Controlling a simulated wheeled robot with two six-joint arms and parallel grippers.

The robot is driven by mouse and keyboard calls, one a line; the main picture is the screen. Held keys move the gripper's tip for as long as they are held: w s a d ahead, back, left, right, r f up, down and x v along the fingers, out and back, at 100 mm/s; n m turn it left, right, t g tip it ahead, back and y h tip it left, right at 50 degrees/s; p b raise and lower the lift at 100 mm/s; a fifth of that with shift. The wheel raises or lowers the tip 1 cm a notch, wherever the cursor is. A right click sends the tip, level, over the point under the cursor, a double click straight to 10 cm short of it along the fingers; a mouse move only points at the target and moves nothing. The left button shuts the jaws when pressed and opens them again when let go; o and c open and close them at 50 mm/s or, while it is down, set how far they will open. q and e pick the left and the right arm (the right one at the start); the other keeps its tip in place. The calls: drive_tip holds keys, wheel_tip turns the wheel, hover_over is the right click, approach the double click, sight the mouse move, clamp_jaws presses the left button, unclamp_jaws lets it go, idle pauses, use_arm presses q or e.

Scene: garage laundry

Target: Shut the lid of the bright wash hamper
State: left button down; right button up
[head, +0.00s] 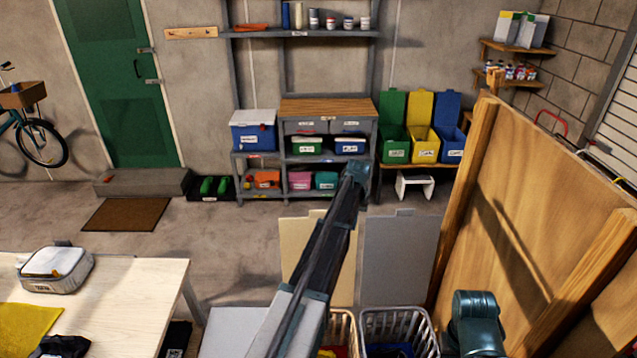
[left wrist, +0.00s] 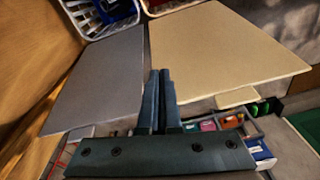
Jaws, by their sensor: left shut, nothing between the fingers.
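The bright wash hamper (head: 345,325) is a cream basket at the bottom of the head view, with red, yellow and blue cloth inside. Its cream lid (head: 293,247) stands up open behind it, partly hidden by my left arm. In the left wrist view the cream lid (left wrist: 215,50) fills the right side. My left gripper (head: 357,172) is shut and empty, raised around the lids' top edges. In the left wrist view its fingers (left wrist: 160,75) overlap the gap between the cream and grey lids; I cannot tell whether they touch. My right gripper is out of view.
A white basket (head: 432,335) with dark cloth stands right of the bright hamper, its grey lid (head: 400,258) also up. A pale flat panel (head: 230,332) lies left. A wooden panel (head: 520,200) closes off the right. A table (head: 130,300) stands left. Floor behind the lids is clear.

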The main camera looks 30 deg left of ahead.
use_arm(q)
drive_tip(key=w+a+r+n+p, duration=0.1)
drive_tip(key=w+a+r+p, duration=0.25)
drive_tip(key=a, duration=0.45)
drive_tip(key=w+a+r+n+p, duration=0.1)
drive_tip(key=w+a+r+p, duration=0.15)
drive_tip(key=a+r, duration=0.4)
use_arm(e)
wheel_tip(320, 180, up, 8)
use_arm(q)
wheel_tip(320, 180, down, 12)
drive_tip(key=w+a+b, duration=0.1)
drive_tip(key=a+b, duration=0.2)
drive_tip(key=b, duration=0.8)
drive_tip(key=s+d, duration=0.1)
drive_tip(key=s+d+p, duration=0.1)
drive_tip(key=s, duration=0.1)
drive_tip(key=shift+d+r+n+t, duration=0.15)
drive_tip(key=shift+r+n+t, duration=0.15)
drive_tip(key=shift+r, duration=0.1)
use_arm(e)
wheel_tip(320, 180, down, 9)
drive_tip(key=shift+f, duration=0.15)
use_arm(q)
drive_tip(key=shift+s, duration=0.1)
